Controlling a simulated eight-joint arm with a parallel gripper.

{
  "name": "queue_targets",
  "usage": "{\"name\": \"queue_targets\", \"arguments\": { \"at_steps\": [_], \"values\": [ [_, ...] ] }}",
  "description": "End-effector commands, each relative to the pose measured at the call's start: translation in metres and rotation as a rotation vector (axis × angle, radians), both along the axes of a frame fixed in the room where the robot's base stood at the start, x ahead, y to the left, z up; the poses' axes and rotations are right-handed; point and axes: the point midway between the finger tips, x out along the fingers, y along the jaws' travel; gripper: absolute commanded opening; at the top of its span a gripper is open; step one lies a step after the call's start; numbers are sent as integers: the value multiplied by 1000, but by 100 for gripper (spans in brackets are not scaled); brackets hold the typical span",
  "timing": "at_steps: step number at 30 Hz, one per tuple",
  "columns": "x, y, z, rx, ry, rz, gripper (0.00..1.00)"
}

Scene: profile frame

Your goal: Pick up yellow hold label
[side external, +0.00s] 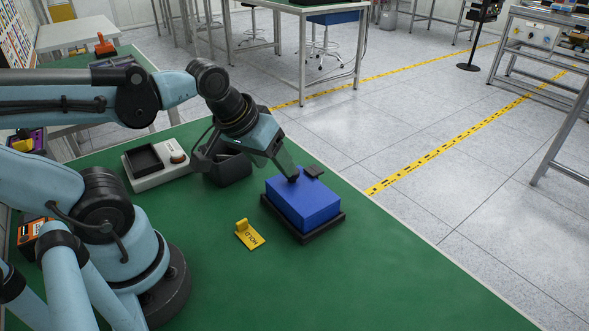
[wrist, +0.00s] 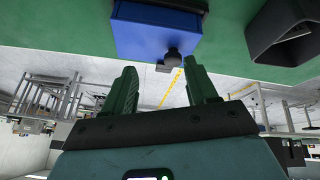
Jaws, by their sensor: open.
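The yellow hold label (side external: 248,235) lies on the green table in the side view, with dark "HOLD" lettering and a raised tab at one end. It is just left of a blue block (side external: 303,202) that sits on a black base. My gripper (side external: 304,174) is above and beside the blue block, its fingers near the block's top in the picture; contact cannot be told. In the wrist view my gripper (wrist: 160,85) has its two fingers spread with nothing between them. The blue block (wrist: 155,38) shows beyond the fingertips there. The label is not visible in the wrist view.
A black open bin (side external: 228,167) stands behind my gripper; it also shows in the wrist view (wrist: 290,35). A white device with a black tray (side external: 155,165) stands left of it. The green table (side external: 350,270) is clear in front of the label and block.

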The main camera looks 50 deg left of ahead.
Motion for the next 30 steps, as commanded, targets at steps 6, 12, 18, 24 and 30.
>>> {"name": "queue_targets", "arguments": {
  "at_steps": [6, 12, 18, 24, 30],
  "values": [
    [-28, 9, -5, -200, 198, 517, 57],
    [-53, 14, -4, -296, 340, 970, 57],
    [-66, 16, -1, -320, 402, 1223, 57],
    [-68, 17, -11, -323, 411, 1268, 57],
    [-68, 17, -34, -323, 410, 1265, 57]
  ]
}}
